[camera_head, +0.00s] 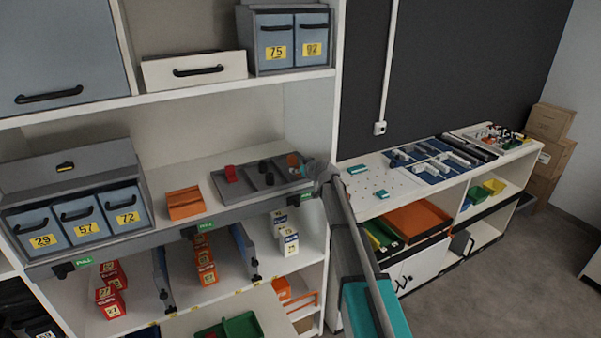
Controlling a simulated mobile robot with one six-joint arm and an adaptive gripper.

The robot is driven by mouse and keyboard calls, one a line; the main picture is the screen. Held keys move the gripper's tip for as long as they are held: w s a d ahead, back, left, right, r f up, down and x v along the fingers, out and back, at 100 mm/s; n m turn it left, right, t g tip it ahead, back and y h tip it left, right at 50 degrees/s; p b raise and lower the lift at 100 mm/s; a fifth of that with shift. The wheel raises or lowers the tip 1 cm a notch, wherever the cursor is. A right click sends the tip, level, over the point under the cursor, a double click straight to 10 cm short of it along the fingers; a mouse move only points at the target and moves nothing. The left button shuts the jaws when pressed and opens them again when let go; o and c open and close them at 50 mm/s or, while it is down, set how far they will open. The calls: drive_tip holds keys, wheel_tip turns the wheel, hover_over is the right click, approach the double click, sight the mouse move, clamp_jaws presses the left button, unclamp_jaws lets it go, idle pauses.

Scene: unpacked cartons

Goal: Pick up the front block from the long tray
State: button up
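A long dark grey tray (246,188) with compartments lies on the middle shelf. A red block (231,174) stands in its left end. Several small black pieces (269,179) sit in its middle. An orange-brown piece (293,160) shows at its right end, beside my gripper (306,168). My gripper is at the tray's right end, with my arm reaching up to it from the bottom of the picture. The fingers are small and blurred, so I cannot tell whether they are open or touch the piece.
An orange box (185,203) stands left of the tray, near numbered blue-grey bins (82,222). An upper shelf (200,88) runs above. The white shelf divider (335,80) stands close to my gripper. A pegboard counter (360,200) with a blue tray (432,174) is to the right.

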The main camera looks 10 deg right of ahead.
drive_tip(key=c, duration=0.9)
drive_tip(key=shift+r, duration=0.25)
wheel_tip(320, 180, up, 2)
drive_tip(key=shift+r+p, duration=0.1)
drive_tip(key=shift+p, duration=1.15)
drive_tip(key=s+d+r+p, duration=0.7)
drive_tip(key=s+r+p, duration=0.3)
drive_tip(key=s, duration=0.2)
drive_tip(key=shift+d+r, duration=0.2)
drive_tip(key=shift+w, duration=0.1)
